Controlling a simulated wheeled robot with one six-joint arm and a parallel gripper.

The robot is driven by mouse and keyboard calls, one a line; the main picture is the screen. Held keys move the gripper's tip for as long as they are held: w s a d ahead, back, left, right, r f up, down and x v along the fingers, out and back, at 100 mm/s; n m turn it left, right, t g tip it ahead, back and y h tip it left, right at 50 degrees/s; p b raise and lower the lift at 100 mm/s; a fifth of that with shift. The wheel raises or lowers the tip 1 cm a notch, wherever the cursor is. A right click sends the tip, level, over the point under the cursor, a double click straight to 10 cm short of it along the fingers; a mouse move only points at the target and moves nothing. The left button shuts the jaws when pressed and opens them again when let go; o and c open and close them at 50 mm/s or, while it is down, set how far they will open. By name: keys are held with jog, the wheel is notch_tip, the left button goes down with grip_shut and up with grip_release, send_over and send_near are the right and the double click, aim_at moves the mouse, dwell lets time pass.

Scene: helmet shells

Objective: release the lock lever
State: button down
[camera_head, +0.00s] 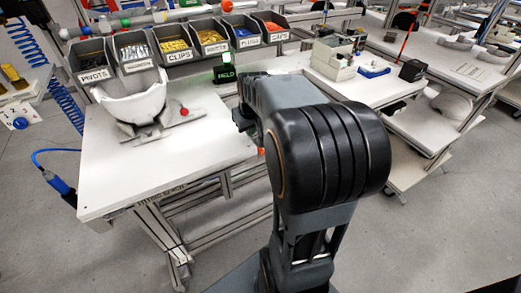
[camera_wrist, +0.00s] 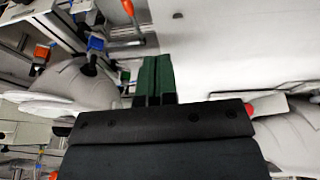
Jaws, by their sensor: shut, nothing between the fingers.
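A white helmet shell (camera_head: 130,97) sits in a grey fixture (camera_head: 150,132) on the fitting bench. A lever with a red ball knob (camera_head: 184,111) is at the fixture's right side. A sign reading HELD (camera_head: 226,85), with a lit green lamp, stands behind it to the right. In the wrist view my gripper (camera_wrist: 156,64) has its two green-faced fingers together and empty. A red part (camera_wrist: 252,108) shows just past the gripper body's right end, beside a pale rounded surface (camera_wrist: 293,135); I cannot tell if it is the knob.
Several labelled bins, including CLIPS (camera_head: 176,45), line the bench's back edge. The white bench top (camera_head: 130,180) is clear in front of the fixture. A blue tool (camera_head: 60,184) hangs at the left edge. A white box (camera_head: 331,64) stands on the bench at right.

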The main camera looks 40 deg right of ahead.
send_over(261, 151)
jog(key=s+a, duration=0.2)
jog(key=s, duration=0.1)
notch_tip(261, 151, down, 2)
jog(key=shift+w+d, duration=0.15)
jog(key=shift+w, duration=0.1)
jog(key=shift+f, duration=0.1)
jog(key=x, duration=1.2)
jog(key=shift+s+d+f+b, duration=0.25)
jog(key=shift+s+f+b, duration=0.05)
jog(key=shift+s, duration=0.05)
jog(key=shift+d+f, duration=0.1)
jog(key=shift+f, duration=0.5)
jog(key=shift+f, duration=0.15)
